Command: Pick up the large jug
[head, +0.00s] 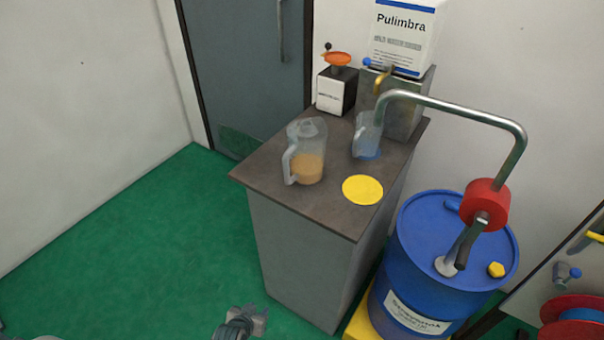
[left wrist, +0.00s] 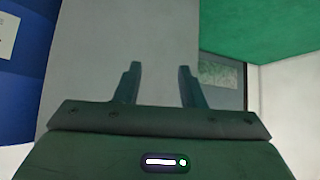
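The large jug (head: 307,152) is clear, stands upright on the dark counter (head: 265,177) and holds orange-brown liquid. Its handle faces left in the head view. A smaller clear jug (head: 367,135) with a blue base stands to its right at the back, near a tap. My left gripper (head: 254,318) is low at the bottom of the head view, in front of the cabinet and well apart from the jug. In the left wrist view the two fingers (left wrist: 160,88) are spread with nothing between them. My right gripper is not in view.
A yellow disc (head: 362,189) lies on the counter right of the large jug. A blue drum (head: 440,260) with a bent metal pump pipe (head: 470,112) stands at right. A dispenser box (head: 337,90) stands at the counter's back. Green floor (head: 150,240) is clear at left.

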